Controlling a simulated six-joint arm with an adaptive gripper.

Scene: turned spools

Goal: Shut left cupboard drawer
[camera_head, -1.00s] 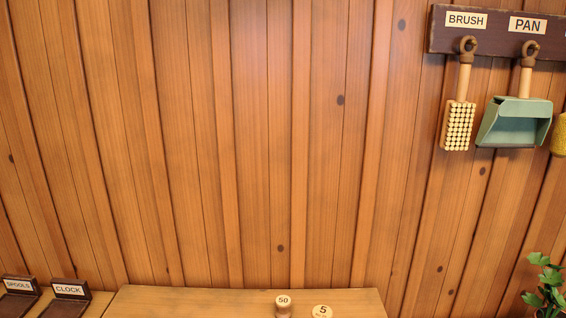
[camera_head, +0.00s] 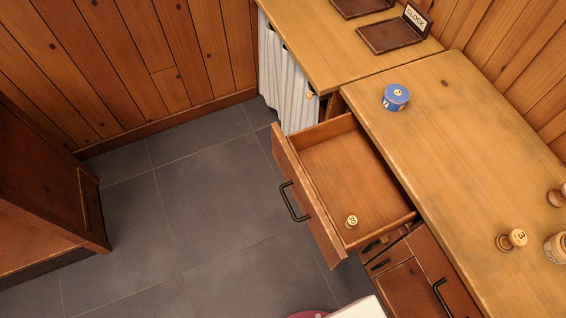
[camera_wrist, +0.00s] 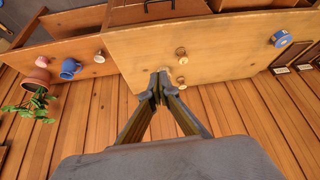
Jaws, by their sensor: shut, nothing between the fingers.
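The drawer (camera_head: 307,195) stands pulled well out from under the wooden counter in the head view. Its front has a dark bar handle (camera_head: 292,202) and faces the floor space on the left. A small spool (camera_head: 351,221) lies inside, near the drawer's lower corner; the rest of the drawer floor looks bare. My gripper (camera_wrist: 158,88) shows in the wrist view, shut and empty, with the counter and its spools beyond the fingertips. It does not show in the head view, so its distance from the drawer cannot be told.
A striped curtain (camera_head: 285,80) hangs beyond the drawer. A dark wooden cabinet (camera_head: 50,200) stands at left. Grey floor (camera_head: 200,215) in front of the drawer is clear.

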